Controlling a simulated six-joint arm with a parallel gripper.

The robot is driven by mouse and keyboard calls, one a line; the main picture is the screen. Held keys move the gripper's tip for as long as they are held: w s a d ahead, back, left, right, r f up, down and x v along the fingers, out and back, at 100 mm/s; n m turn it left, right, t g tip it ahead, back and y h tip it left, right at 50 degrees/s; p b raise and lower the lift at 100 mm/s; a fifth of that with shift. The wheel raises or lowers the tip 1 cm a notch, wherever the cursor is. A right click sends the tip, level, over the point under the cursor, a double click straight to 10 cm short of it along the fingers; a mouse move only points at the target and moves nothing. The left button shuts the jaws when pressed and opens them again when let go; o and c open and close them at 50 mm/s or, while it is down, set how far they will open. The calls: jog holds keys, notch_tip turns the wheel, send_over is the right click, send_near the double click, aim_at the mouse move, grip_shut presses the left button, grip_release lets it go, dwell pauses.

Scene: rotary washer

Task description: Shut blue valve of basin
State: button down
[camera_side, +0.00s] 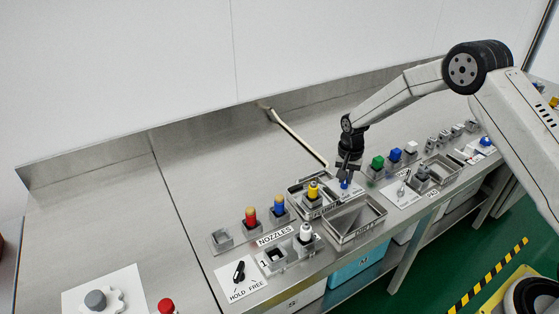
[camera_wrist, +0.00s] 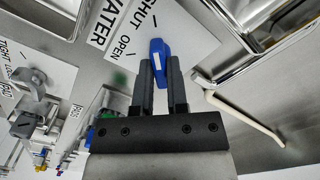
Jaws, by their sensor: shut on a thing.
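The blue valve handle (camera_side: 345,184) stands on a small white plate at the back edge of the steel basin (camera_side: 372,212). My gripper (camera_wrist: 160,70) is shut on the handle, one dark finger on each side. My gripper also shows from above the valve in the side view (camera_side: 346,176). The handle's near part lies between the fingers. I cannot tell exactly which mark the handle points at.
A yellow-topped nozzle (camera_side: 313,190) stands in a tray left of the valve. The counter at the left rear is clear.

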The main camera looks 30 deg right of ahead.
jog(key=c, duration=0.6)
grip_release()
jog(key=shift+c, duration=0.2)
jog(key=shift+r, duration=3.9)
jog(key=shift+s+r, duration=0.1)
jog(key=shift+s+a+r, duration=0.1)
jog(key=shift+s, duration=0.05)
jog(key=s+a+r+n+t, duration=0.1)
jog(key=s+n, duration=0.3)
jog(key=s, duration=0.8)
jog(key=s+a+r+n+t, duration=0.1)
jog(key=s+a+r+n, duration=0.2)
jog(key=s, duration=0.9)
jog(key=shift+a+r+n+t, duration=0.3)
jog(key=shift+a+r+n, duration=0.1)
jog(key=shift+n, duration=0.7)
